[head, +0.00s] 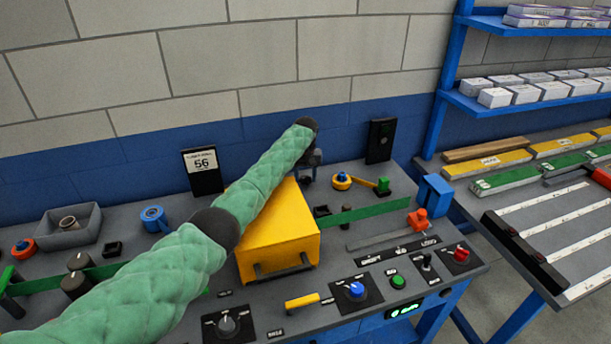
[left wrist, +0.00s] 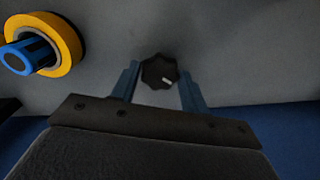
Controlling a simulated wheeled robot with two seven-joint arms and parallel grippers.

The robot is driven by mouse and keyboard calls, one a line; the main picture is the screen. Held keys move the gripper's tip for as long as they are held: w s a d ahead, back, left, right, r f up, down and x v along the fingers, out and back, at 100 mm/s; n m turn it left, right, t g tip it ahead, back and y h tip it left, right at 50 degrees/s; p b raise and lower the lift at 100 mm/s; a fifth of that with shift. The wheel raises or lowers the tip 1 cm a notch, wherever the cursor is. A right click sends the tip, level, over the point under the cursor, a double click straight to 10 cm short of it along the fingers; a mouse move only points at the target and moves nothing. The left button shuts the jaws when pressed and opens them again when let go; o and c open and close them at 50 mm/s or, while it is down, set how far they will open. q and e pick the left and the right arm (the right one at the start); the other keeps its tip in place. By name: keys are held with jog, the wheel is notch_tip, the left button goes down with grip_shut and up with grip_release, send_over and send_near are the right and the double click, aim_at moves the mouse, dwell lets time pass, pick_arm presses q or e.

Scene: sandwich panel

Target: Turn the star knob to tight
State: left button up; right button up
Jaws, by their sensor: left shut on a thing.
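The star knob (left wrist: 158,70) is dark, with a lobed edge and a short white mark on its face, which points to the right in the left wrist view. My left gripper (left wrist: 159,80) has its two blue fingers on either side of the knob, shut on it. In the head view my left gripper (head: 312,160) is at the back of the panel, behind the yellow box, and the knob is hidden there. I see no readable tight marking beside the knob. My right gripper is in neither view.
The yellow box (head: 278,243) stands under my left forearm. A yellow ring with a blue centre (left wrist: 45,45) is near the knob in the left wrist view. A black wall box (head: 380,141) and an orange-yellow valve (head: 342,181) are right of the gripper. A blue shelf rack (head: 440,110) stands further right.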

pick_arm(q)
jog(key=m, duration=0.2)
jog(key=shift+m, duration=0.8)
jog(key=m, duration=0.3)
jog(key=shift+m, duration=1.6)
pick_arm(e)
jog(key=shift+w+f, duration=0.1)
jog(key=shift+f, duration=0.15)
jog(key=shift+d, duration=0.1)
pick_arm(q)
jog(key=o, duration=1)
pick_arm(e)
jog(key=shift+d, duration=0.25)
pick_arm(q)
jog(key=shift+r, duration=0.15)
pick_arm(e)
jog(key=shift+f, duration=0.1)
